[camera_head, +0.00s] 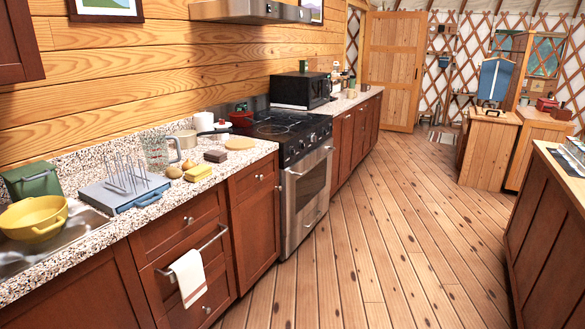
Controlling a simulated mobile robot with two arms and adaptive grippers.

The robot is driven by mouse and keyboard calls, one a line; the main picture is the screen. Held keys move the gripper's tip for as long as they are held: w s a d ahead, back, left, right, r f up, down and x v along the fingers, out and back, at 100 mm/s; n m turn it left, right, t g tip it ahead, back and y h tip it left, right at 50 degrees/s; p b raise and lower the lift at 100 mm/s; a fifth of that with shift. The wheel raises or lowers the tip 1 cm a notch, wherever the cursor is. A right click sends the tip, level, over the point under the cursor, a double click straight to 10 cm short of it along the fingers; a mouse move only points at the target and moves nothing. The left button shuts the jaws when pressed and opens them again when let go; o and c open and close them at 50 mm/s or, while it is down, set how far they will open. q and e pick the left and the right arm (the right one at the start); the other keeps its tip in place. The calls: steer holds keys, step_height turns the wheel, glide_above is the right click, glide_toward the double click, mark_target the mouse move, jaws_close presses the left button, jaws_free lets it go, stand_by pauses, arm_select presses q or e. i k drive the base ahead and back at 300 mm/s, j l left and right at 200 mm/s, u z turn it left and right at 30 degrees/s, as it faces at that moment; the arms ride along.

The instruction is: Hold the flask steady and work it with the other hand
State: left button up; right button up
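I cannot make out a flask for certain in the head view. Several small items stand on the far counter beyond the microwave, too small to tell apart. Neither of my grippers shows in the head view, so I cannot see whether they hold anything.
A speckled counter (75,259) on the left holds a yellow colander (35,219), a rack (127,176) and a clear jug (157,152). A stove (305,180) and a black microwave (301,90) stand beyond. A dark wooden island (545,235) is at right. The plank floor (390,215) between is clear.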

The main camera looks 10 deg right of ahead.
mark_target(352, 85)
steer(key=i+l+z, duration=0.6)
steer(key=i, duration=0.25)
steer(key=i+l+z, duration=0.1)
steer(key=i+z, duration=0.2)
steer(key=i, duration=0.15)
steer(key=i+z, duration=0.25)
steer(key=i, duration=3.95)
steer(key=i+l+u, duration=0.15)
steer(key=i+u, duration=0.2)
steer(key=i, duration=0.25)
steer(key=i+l+u, duration=0.4)
steer(key=i, duration=0.2)
steer(key=i+l+u, duration=0.35)
steer(key=i+l, duration=0.1)
steer(key=i, duration=0.1)
